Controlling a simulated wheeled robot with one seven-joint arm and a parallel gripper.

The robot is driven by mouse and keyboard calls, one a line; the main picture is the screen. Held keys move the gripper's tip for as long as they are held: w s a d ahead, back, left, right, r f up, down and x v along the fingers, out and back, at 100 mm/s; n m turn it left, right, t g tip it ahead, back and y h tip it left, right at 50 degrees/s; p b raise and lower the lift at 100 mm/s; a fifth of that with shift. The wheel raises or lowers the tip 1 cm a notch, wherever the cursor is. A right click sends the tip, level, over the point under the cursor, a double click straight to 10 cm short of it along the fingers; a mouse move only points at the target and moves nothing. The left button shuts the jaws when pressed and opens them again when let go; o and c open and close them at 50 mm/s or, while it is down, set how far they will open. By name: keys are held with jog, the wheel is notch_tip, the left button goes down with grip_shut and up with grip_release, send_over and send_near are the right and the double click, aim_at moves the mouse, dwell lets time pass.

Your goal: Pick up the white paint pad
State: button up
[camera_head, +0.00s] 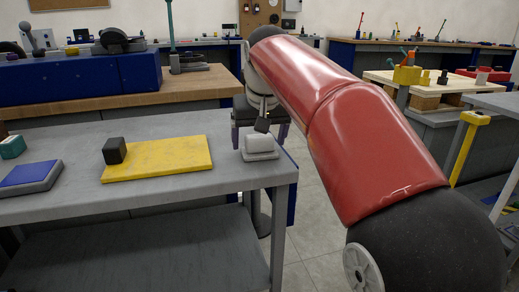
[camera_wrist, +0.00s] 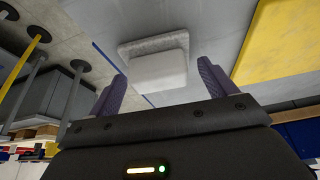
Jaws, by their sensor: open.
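The white paint pad (camera_head: 260,146), a small white block on a grey base, lies near the right edge of the grey cart top (camera_head: 140,130). In the wrist view the pad (camera_wrist: 158,66) sits ahead of my gripper (camera_wrist: 162,72), roughly between its two purple fingers. The fingers are spread apart and nothing is clamped. I cannot tell the exact height gap.
On the cart, a yellow board (camera_head: 160,160) with a black block (camera_head: 115,151) lies left of the pad. A blue pad (camera_head: 28,176) and a teal item (camera_head: 12,147) are farther left. A wooden bench (camera_head: 190,83) stands behind. Bare grey top lies in front.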

jog(key=c, duration=1.1)
jog(key=shift+r, duration=0.2)
